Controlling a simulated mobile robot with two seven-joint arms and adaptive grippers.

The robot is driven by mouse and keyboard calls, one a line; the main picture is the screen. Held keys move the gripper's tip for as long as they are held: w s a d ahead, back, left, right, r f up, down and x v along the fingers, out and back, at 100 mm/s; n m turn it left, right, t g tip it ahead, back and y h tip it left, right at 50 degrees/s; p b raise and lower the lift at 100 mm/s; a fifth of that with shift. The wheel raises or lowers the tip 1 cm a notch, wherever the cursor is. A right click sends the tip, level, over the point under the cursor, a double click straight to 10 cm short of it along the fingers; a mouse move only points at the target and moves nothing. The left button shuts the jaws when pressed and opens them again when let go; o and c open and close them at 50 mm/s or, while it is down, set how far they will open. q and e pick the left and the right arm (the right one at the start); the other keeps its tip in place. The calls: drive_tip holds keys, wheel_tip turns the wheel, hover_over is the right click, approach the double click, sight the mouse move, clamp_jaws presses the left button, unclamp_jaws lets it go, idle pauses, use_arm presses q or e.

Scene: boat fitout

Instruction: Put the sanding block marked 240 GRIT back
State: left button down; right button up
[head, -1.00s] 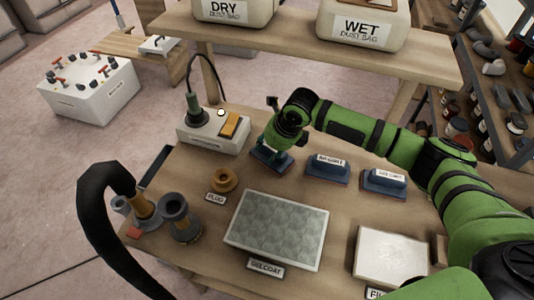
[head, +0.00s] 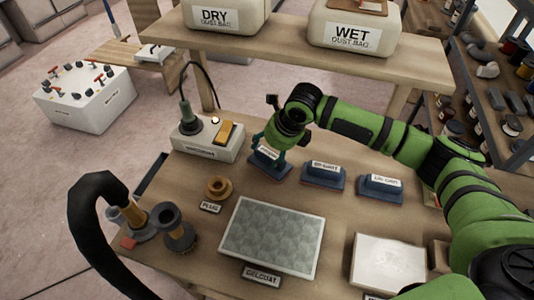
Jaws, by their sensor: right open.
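Three dark blue sanding blocks stand in a row on the wooden bench, each with a white label: a left one (head: 267,166), a middle one (head: 322,177) and a right one (head: 380,190). The labels are too small to read surely, so I cannot tell which says 240 GRIT. My right gripper (head: 273,145) is open, pointing down at the left block. Its fingers are at the block's upper part; I cannot tell whether they touch it. The left block rests on the bench with its label showing. My left gripper is not in view.
A switch box (head: 207,143) stands left of the blocks. A PLUG ring (head: 219,188), grey cups (head: 176,228) and a black hose (head: 90,200) are at left. A GELCOAT panel (head: 270,238) and white panel (head: 388,265) lie in front. The dust-bag shelf (head: 290,40) is behind.

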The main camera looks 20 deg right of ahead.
drive_tip(key=b+v, duration=0.1)
drive_tip(key=v, duration=0.7)
drive_tip(key=shift+s+r, duration=0.2)
drive_tip(key=shift+r, duration=0.15)
drive_tip(key=shift+d, duration=0.15)
